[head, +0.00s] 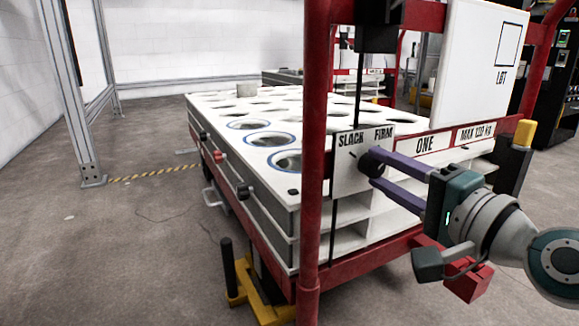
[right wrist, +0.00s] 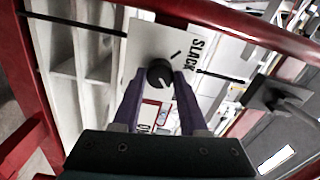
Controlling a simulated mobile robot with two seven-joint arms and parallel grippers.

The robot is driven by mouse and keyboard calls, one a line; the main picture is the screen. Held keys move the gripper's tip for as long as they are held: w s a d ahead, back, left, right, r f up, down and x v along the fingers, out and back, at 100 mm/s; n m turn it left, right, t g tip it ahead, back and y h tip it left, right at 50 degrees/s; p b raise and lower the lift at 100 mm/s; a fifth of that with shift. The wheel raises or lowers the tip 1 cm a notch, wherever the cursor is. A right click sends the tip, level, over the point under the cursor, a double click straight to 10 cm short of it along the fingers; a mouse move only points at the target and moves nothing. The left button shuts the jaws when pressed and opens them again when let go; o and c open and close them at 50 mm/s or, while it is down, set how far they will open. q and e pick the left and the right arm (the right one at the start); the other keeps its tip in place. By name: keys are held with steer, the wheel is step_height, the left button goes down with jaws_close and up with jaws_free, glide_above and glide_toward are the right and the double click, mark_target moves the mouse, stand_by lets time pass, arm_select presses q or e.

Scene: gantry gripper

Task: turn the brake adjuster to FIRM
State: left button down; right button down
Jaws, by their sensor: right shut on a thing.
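The brake adjuster is a round black knob (head: 371,161) on a white plate (head: 349,180) marked SLACK at left and FIRM at right. The plate sits beside the red post of the cart. My right gripper (head: 374,168) comes in from the right, its purple fingers shut on the knob. In the right wrist view the knob (right wrist: 159,73) sits between the fingertips, with a light pointer mark on its face. A short dark line shows on the plate near the word SLACK; the FIRM word is hidden there. My left gripper is in neither view.
The red cart frame (head: 315,120) stands close to my right arm. A white deck with round holes (head: 220,105) lies behind it. Labels ONE and MAX 120 kg (head: 475,132) are right of the plate. A yellow-capped post (head: 524,134) stands near the wrist. Floor at left is clear.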

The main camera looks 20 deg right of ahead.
steer(key=shift+m, duration=1.2)
steer(key=shift+c, duration=2.2)
jaws_free()
steer(key=s+p, duration=0.2)
steer(key=s, duration=0.8)
steer(key=shift+d, duration=0.35)
